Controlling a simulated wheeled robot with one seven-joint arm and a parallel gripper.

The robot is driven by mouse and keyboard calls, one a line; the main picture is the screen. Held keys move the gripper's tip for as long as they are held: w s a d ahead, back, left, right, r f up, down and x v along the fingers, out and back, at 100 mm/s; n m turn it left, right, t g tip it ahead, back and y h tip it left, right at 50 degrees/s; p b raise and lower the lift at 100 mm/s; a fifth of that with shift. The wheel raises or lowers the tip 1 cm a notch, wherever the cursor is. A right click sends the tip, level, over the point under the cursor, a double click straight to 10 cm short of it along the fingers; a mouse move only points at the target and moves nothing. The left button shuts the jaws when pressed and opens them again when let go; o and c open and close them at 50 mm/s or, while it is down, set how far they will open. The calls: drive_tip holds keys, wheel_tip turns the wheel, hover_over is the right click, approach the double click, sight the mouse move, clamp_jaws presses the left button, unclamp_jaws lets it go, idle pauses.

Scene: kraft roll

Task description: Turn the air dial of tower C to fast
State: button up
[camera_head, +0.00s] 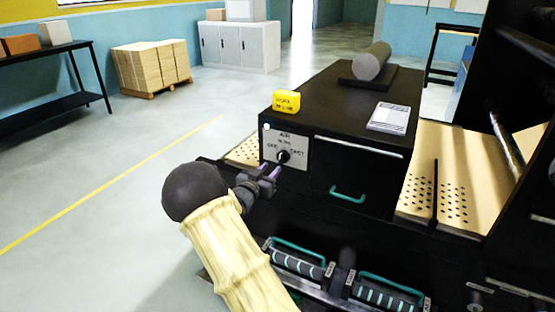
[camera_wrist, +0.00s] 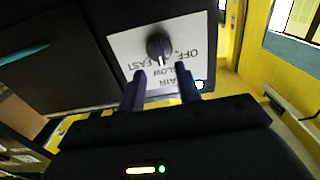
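The air dial (camera_head: 283,157) is a round black knob on a white label plate (camera_head: 298,143) on the front of a black cabinet. In the wrist view the dial (camera_wrist: 158,46) shows ahead of my gripper, its label upside down with OFF, SLOW and FAST. Its white pointer mark faces the SLOW word. My gripper (camera_wrist: 160,72) is open and empty, its two dark fingers apart on either side of the line to the knob, not clearly touching it. In the head view my gripper (camera_head: 268,175) is just below and left of the dial. No tower letter is readable.
A yellow block (camera_head: 287,102), a white label card (camera_head: 389,117) and a grey roll (camera_head: 371,61) sit on the cabinet top. A green handle (camera_head: 348,195) is right of the dial. Rollers with green handles (camera_head: 391,284) lie below. Open floor is at left.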

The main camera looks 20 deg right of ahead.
sight(280, 159)
drive_tip(key=p+x, duration=0.1)
drive_tip(key=x, duration=0.5)
clamp_jaws()
